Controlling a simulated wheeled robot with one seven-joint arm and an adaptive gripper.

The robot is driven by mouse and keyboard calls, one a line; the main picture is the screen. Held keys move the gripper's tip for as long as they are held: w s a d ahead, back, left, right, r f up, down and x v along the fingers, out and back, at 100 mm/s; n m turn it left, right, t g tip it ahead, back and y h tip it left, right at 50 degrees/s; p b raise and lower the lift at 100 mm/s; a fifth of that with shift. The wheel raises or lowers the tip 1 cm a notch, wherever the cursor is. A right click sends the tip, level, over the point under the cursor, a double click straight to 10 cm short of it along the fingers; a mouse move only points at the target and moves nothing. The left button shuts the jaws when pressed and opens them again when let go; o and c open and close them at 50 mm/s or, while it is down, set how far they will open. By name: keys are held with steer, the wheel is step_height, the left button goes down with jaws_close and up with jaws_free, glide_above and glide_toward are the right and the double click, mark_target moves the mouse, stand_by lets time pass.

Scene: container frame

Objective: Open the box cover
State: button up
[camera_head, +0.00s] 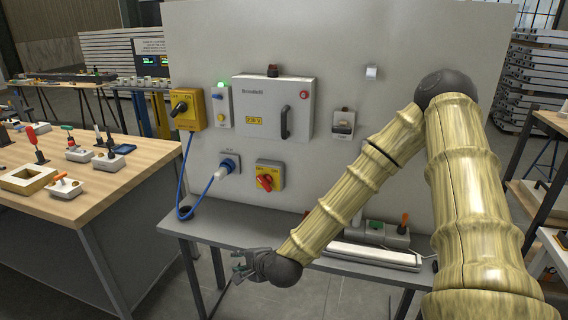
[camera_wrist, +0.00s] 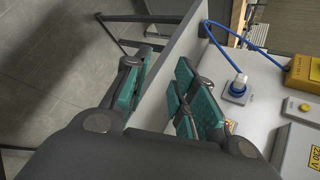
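The grey box cover (camera_head: 262,100) is on the upright panel in the head view, with a black handle (camera_head: 285,122) near its right edge and a yellow voltage label. It lies flat against its box and looks closed. Part of it, with the yellow label, shows at the right edge of the wrist view (camera_wrist: 296,152). My gripper (camera_head: 241,271) is low, in front of the bench edge, below and apart from the cover. In the wrist view its teal-padded fingers (camera_wrist: 160,98) are spread apart with nothing between them.
A yellow switch box (camera_head: 187,109), a blue plug (camera_head: 229,164) with cable and a red rotary switch (camera_head: 269,176) are on the panel. A narrow grey bench (camera_head: 222,228) runs below. A wooden table (camera_head: 108,185) with tools stands left.

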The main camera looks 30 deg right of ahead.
steer(key=w+d+r+m+t+h, duration=0.1)
steer(key=w+d+r+m+t, duration=0.2)
steer(key=r, duration=0.5)
steer(key=w+d+r+m+t+h, duration=0.1)
steer(key=w+d+r+m, duration=0.4)
steer(key=r, duration=0.3)
steer(key=m+t+h, duration=0.3)
steer(key=m+h, duration=0.2)
steer(key=m, duration=0.6)
glide_toward(285, 125)
steer(key=w, duration=0.1)
steer(key=shift+p+x, duration=0.95)
steer(key=shift+x, duration=4.15)
steer(key=shift+d, duration=0.15)
jaws_close()
